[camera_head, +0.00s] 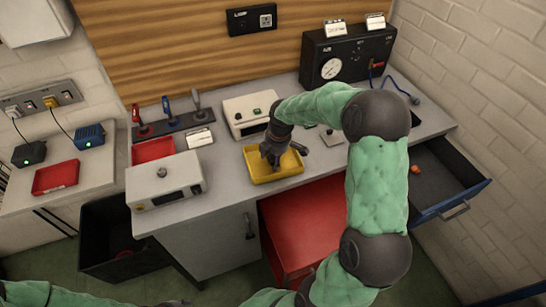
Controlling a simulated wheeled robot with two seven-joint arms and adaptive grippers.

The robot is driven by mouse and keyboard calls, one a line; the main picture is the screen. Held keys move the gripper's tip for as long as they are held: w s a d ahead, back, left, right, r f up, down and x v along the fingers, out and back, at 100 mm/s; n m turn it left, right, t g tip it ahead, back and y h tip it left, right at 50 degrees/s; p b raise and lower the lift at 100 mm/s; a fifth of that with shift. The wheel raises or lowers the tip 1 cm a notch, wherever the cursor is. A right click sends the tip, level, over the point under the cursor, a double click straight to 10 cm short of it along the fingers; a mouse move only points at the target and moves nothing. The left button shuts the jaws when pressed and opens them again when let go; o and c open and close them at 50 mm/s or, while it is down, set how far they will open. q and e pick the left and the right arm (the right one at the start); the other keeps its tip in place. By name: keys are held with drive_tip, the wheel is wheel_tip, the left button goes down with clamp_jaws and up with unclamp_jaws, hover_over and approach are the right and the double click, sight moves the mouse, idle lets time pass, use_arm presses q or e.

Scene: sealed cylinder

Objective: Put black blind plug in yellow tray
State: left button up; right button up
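The yellow tray (262,178) lies on the grey workbench, left of my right arm. My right gripper (272,160) points down over the tray's back part, with its fingertips low near the tray floor. I cannot tell whether its fingers are open or shut. I cannot make out the black blind plug; the dark gripper hides part of the tray. My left arm runs along the bottom left edge. The dark end of it, my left gripper (172,303), barely shows, and its state is unclear.
A white device (165,180) and a red tray (153,150) stand left on the bench. A white box (250,112) is behind the yellow tray. A black gauge panel (345,60) stands at the back right. An open blue drawer (445,190) juts out at the right.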

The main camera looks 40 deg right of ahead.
drive_tip(key=shift+r, duration=0.1)
drive_tip(key=shift+r, duration=0.35)
wheel_tip(320, 180, up, 11)
drive_tip(key=s+p, duration=0.2)
drive_tip(key=p, duration=0.1)
drive_tip(key=shift+d+r, duration=0.15)
